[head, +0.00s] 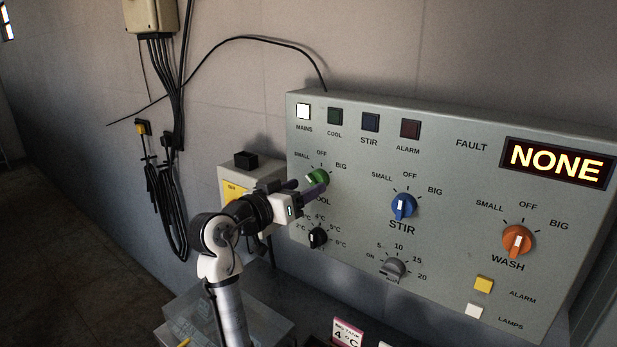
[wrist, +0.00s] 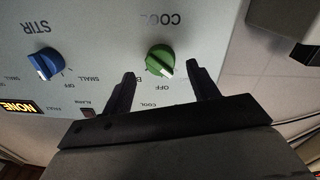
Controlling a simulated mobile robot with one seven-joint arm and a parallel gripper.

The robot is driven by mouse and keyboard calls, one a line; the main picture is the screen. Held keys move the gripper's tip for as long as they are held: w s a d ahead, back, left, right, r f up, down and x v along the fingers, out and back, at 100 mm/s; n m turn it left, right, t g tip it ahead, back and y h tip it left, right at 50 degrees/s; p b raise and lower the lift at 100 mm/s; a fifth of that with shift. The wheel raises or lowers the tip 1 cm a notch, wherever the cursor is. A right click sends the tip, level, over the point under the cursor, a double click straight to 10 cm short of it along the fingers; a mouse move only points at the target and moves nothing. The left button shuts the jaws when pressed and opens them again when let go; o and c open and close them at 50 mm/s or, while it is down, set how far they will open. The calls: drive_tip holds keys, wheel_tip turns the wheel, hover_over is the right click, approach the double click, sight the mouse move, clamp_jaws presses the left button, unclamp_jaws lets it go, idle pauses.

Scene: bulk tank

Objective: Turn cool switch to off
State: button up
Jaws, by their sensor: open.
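The cool switch is a green knob (head: 317,177) at the upper left of the grey control panel, with SMALL, OFF and BIG printed around it. My gripper (head: 313,190) is at this knob, its fingers partly covering it and the COOL label. In the wrist view, upside down, the green knob (wrist: 160,60) lies between the two spread fingertips of my gripper (wrist: 160,70), with a gap on each side. Its white mark points down and slightly right, near the OFF print. I cannot tell its exact setting. The COOL lamp (head: 335,116) is dark.
The blue STIR knob (head: 403,206) and orange WASH knob (head: 517,241) are to the right. A black temperature knob (head: 318,238) is just below my gripper. The MAINS lamp (head: 303,111) is lit white. The fault display (head: 557,163) reads NONE. Black cables (head: 170,190) hang at the left.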

sight(317, 181)
drive_tip(key=shift+p+x, duration=0.3)
drive_tip(key=shift+x, duration=1.1)
drive_tip(key=shift+c, duration=0.5)
drive_tip(key=c, duration=0.9)
drive_tip(key=shift+f+m+b, duration=0.15)
drive_tip(key=shift+m+b, duration=0.15)
drive_tip(key=shift+b, duration=0.3)
drive_tip(key=shift+m+b, duration=0.6)
drive_tip(key=shift+b, duration=0.2)
drive_tip(key=m+b, duration=0.2)
drive_tip(key=shift+b, duration=0.4)
drive_tip(key=m+b, duration=0.4)
drive_tip(key=m, duration=0.1)
drive_tip(key=shift+m+y, duration=0.3)
drive_tip(key=shift+r, duration=0.3)
